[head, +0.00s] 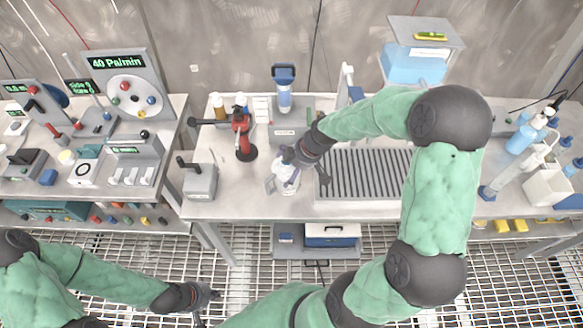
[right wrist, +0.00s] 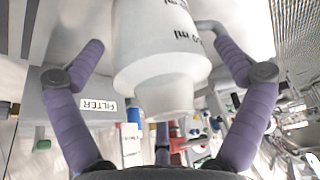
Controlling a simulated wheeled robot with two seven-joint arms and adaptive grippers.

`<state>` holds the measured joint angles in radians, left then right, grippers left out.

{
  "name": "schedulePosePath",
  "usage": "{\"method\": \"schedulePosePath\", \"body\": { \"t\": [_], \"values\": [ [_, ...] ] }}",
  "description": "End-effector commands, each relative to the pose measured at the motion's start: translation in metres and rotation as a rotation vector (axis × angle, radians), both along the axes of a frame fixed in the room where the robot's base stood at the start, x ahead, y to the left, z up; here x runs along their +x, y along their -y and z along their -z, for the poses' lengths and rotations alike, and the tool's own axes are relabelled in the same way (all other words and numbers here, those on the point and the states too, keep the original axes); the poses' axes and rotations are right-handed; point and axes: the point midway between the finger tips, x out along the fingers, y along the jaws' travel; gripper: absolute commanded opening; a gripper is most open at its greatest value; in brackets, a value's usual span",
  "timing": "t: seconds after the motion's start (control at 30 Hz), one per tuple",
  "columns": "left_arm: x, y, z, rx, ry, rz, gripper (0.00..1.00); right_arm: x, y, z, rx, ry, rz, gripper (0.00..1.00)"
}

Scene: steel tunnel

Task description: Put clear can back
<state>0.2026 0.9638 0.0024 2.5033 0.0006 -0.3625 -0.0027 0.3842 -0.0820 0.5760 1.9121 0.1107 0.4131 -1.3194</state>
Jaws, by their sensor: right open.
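A whitish clear can (head: 284,174) with dark markings stands on the middle bench. In the right wrist view the can (right wrist: 160,50) fills the upper middle, its narrower neck toward my palm and printed "ml" marks on its side. My right gripper (head: 304,167) is open, with one finger on each side of the can; gaps show between the fingers and the can's body. A grey block labelled FILTER (right wrist: 98,104) shows at the left of that view. My left gripper (head: 209,296) is low at the left, above the floor grating and away from the can; its fingers are too small to judge.
A dark red stand (head: 243,138) is left of the can, and a grey box with a lever (head: 199,182) is further left. A ribbed tray (head: 365,174) lies to the right, partly under my right arm. A blue-capped cylinder (head: 284,90) stands behind.

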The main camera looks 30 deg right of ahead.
Motion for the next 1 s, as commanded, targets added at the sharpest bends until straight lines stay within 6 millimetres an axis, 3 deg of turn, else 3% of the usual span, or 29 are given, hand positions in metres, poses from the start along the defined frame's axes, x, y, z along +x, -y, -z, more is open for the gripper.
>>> {"method": "schedulePosePath", "body": {
  "t": [0.27,0.7,1.0],
  "values": [
    [0.0,0.0,-0.006,0.0,0.0,0.0,0.0,-0.001,0.002,-0.009,-0.001,0.003,0.001,1.0],
    [0.0,0.0,-0.023,0.0,0.0,0.0,0.0,-0.028,0.023,-0.086,-0.002,0.002,0.001,1.0],
    [0.0,0.0,-0.028,0.0,0.0,0.0,0.0,-0.037,0.03,-0.111,0.0,0.0,-0.001,1.0]
  ]
}}
